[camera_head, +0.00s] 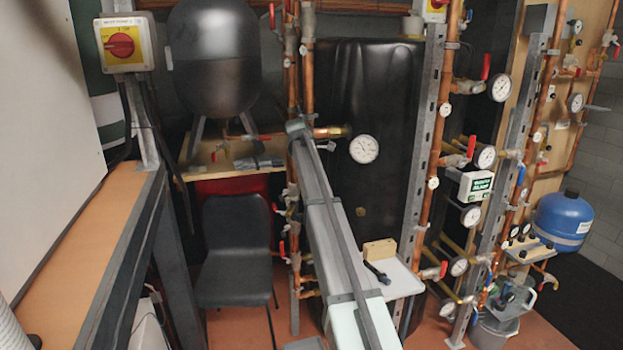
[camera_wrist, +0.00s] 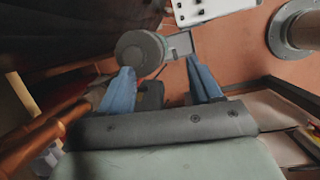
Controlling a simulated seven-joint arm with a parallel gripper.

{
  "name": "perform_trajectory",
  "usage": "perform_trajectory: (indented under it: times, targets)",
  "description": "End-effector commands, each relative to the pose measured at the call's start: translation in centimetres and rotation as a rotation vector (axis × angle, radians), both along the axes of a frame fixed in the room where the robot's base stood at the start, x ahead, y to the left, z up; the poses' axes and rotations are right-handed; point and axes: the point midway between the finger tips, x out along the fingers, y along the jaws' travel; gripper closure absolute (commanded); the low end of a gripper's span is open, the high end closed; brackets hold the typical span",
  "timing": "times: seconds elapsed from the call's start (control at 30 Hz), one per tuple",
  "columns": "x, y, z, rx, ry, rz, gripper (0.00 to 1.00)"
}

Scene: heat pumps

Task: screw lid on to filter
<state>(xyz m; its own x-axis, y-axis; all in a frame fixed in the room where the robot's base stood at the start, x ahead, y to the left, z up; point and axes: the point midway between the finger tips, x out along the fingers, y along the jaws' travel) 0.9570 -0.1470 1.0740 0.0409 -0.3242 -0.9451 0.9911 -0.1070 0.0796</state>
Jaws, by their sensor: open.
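My gripper (camera_wrist: 162,84) is open in the wrist view, with its two blue fingers apart and nothing visibly held. A small dark object (camera_wrist: 150,95) shows between the fingers; I cannot tell what it is, or whether it touches them. Beyond the left fingertip is a round grey part (camera_wrist: 140,50) with a rectangular grey loop (camera_wrist: 180,44) at its right side. I cannot tell whether this is the lid or the filter. I cannot make out my gripper, the lid or the filter surely in the head view.
Copper pipes (camera_wrist: 35,140) run along the left of the wrist view; a white panel with knobs (camera_wrist: 205,8) is at its top. In the head view, pipes with gauges (camera_head: 485,157) stand at right. A white shelf (camera_head: 402,283) carries a wooden block (camera_head: 379,249). A black chair (camera_head: 236,240) stands left.

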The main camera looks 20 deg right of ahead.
Motion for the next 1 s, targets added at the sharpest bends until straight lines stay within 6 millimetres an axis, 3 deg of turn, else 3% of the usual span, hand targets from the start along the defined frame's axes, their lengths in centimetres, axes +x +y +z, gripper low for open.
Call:
perform_trajectory:
  times: [0.1,0.4,0.73,1.0]
  targets:
    - [2.2,0.3,0.2,0.005,0.007,0.215,0.36]
    - [3.5,0.5,0.3,-0.036,0.053,0.576,0.36]
    - [3.6,0.3,-0.3,-0.044,0.075,0.632,0.36]
    - [3.9,-0.4,-2.4,-0.043,0.074,0.630,0.36]
